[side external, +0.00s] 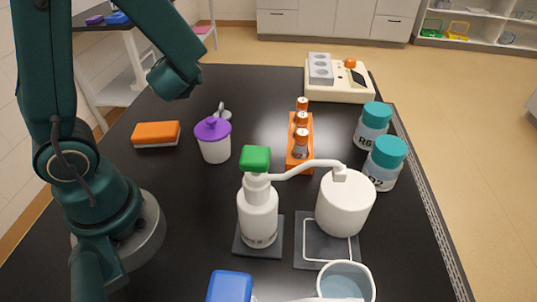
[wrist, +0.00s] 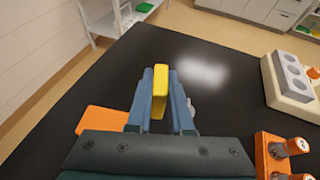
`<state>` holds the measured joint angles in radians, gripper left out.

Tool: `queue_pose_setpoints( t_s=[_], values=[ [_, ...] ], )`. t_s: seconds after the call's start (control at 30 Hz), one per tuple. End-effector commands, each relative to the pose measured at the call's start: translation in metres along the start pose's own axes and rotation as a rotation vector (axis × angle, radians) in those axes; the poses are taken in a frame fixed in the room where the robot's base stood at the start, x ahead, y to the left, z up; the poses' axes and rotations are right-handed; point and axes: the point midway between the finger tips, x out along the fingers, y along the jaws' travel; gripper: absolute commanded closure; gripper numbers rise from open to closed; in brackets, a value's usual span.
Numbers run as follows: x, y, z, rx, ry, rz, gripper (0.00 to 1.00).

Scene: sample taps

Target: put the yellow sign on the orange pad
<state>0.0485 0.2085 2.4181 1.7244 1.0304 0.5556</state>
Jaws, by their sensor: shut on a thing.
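In the wrist view my gripper (wrist: 162,78) is shut on the yellow sign (wrist: 160,88), a narrow upright yellow piece between the two blue fingers. The orange pad (wrist: 101,120) lies on the black table to the left of the fingers, partly covered by my gripper's body. In the side view the orange pad (side external: 156,132) is a flat block with a pale lower edge, at the table's left side. My arm's end is beyond it to the upper right there; the fingers and the yellow sign are not visible in that view.
A purple-lidded cup (side external: 214,140) stands right of the pad, with a grey object (side external: 222,113) behind it. An orange rack of vials (side external: 299,150), a white pump bottle (side external: 259,212), teal-capped jars (side external: 371,125) and a cream device (side external: 340,92) stand farther right. The table between pad and cup is clear.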

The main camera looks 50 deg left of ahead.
Motion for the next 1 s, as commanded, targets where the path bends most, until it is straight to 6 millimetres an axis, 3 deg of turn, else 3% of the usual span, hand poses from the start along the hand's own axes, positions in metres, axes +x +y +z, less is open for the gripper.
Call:
queue_pose_setpoints(
  t_s=[0.17, 0.3, 0.47, 0.67, 1.0],
  values=[
    [-0.008, 0.082, 0.013, -0.127, -0.002, 0.289, 1.0],
    [-0.027, 0.143, 0.013, -0.222, -0.001, 0.524, 1.0],
    [-0.049, 0.189, 0.008, -0.303, -0.001, 0.723, 1.0],
    [-0.053, 0.201, 0.008, -0.325, 0.001, 0.786, 1.0],
    [-0.032, 0.168, -0.006, -0.319, 0.003, 0.786, 1.0]
  ],
)
